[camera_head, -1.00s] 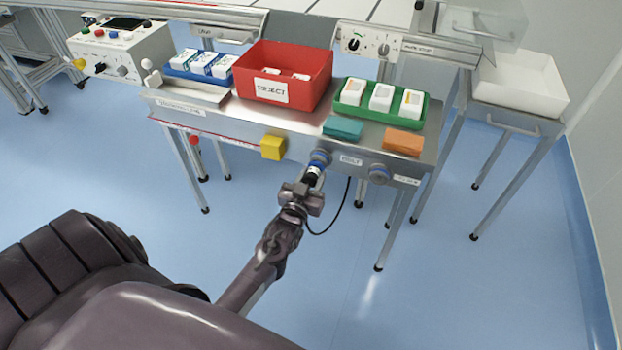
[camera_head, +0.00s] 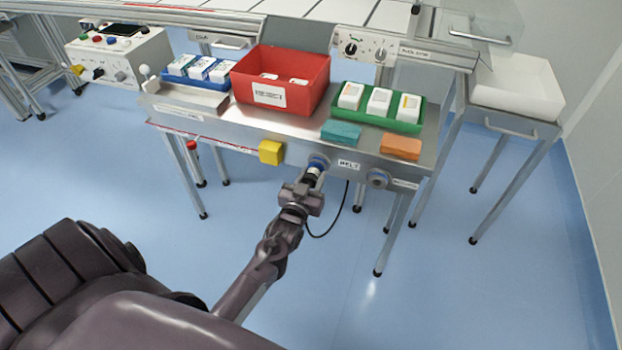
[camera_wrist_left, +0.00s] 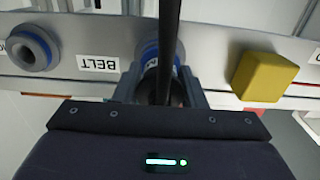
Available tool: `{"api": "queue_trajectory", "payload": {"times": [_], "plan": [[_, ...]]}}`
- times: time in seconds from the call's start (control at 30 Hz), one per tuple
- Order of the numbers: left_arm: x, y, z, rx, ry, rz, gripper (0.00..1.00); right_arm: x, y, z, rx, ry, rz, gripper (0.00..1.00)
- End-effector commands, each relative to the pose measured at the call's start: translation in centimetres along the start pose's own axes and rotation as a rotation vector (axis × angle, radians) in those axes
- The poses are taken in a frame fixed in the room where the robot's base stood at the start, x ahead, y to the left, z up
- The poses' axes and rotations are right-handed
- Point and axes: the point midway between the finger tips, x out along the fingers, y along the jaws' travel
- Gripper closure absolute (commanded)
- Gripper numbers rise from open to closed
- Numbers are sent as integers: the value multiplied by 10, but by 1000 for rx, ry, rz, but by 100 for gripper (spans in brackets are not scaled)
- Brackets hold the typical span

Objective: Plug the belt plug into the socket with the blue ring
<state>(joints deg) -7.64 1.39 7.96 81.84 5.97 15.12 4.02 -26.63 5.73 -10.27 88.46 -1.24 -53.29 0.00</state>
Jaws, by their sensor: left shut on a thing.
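The socket with the blue ring (camera_head: 318,161) is on the front face of the steel bench, just left of the BELT label (camera_head: 348,165). My left gripper (camera_head: 309,181) is shut on the belt plug (camera_head: 313,172), a pale and dark cylinder with a black cable hanging from it. The plug's front end is at the blue-ringed socket and lined up with it. In the left wrist view the blue ring (camera_wrist_left: 150,50) shows behind the cable, between the fingers. The plug is mostly hidden there, so I cannot tell how deep it sits. My right gripper is not in view.
A second round socket (camera_head: 377,180) is to the right and a yellow block (camera_head: 271,152) to the left on the same face. Above are a red bin (camera_head: 283,104), a green tray (camera_head: 356,116), and teal (camera_head: 341,132) and orange (camera_head: 401,147) blocks. Floor in front is clear.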

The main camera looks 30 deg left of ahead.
Motion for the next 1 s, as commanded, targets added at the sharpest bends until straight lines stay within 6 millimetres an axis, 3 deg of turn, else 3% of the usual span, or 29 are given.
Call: {"api": "queue_trajectory", "payload": {"times": [0.27,0.3,0.47,0.77,0.93,1.0], "plan": [[2,0,-2,0,4,-1,96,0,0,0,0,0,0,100],[2,0,-2,0,4,-1,58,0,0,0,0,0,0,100],[1,0,-2,0,3,-1,37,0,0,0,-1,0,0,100],[0,0,-1,0,1,-1,37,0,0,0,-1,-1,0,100],[-22,0,-1,0,-1,-1,37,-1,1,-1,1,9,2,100],[-35,0,-1,1,-2,-1,37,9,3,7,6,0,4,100]]}}
